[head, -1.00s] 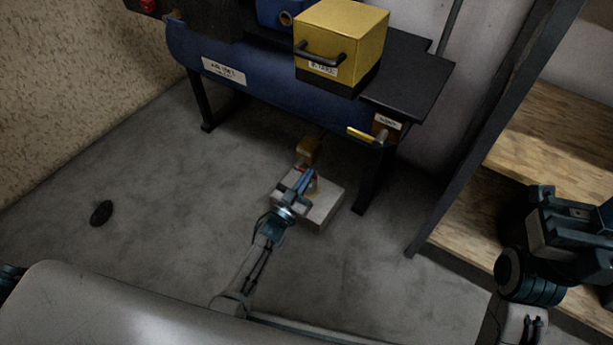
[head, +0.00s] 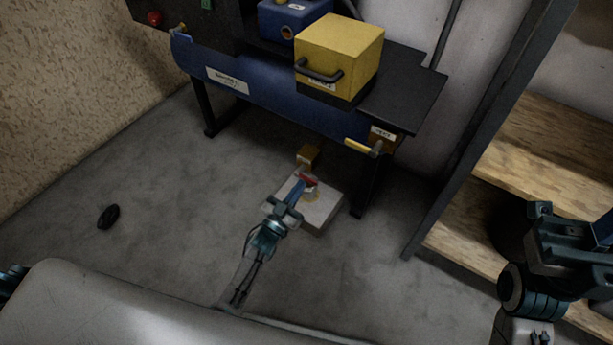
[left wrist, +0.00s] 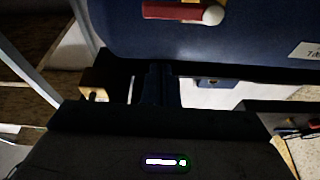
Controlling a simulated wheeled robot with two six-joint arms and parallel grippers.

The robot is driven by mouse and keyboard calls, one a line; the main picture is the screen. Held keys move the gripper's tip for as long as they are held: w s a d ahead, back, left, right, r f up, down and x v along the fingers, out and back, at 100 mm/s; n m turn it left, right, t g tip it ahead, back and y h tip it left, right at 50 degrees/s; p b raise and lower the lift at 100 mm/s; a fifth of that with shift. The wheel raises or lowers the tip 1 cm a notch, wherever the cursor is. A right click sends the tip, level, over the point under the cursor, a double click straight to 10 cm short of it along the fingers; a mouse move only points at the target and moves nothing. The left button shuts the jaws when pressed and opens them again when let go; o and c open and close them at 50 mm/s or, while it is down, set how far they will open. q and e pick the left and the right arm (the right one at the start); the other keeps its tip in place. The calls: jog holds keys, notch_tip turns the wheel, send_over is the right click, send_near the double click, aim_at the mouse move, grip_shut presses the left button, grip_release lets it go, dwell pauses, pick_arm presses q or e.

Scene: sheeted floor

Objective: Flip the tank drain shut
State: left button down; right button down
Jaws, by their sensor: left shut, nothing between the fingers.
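The drain's red lever (head: 308,180) shows below the blue tank (head: 285,117), just past my left fingertips. In the left wrist view the red lever (left wrist: 172,12) lies roughly level across the top, with a pale ball at its right end and a brass-coloured part behind it. My left gripper (head: 298,189) is shut and empty, close to the lever; I cannot tell whether it touches. Its dark fingers (left wrist: 158,84) point toward the tank in the wrist view. My right gripper (head: 602,230) is at the right edge, its fingertips partly cut off.
A pale block (head: 322,212) stands on the floor under the drain. A yellow box (head: 340,55) sits above the tank. Wooden shelves (head: 535,145) stand at right. The floor at left is mostly clear.

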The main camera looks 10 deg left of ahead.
pick_arm(q)
jog(key=v, duration=0.5)
jog(key=shift+s, duration=0.15)
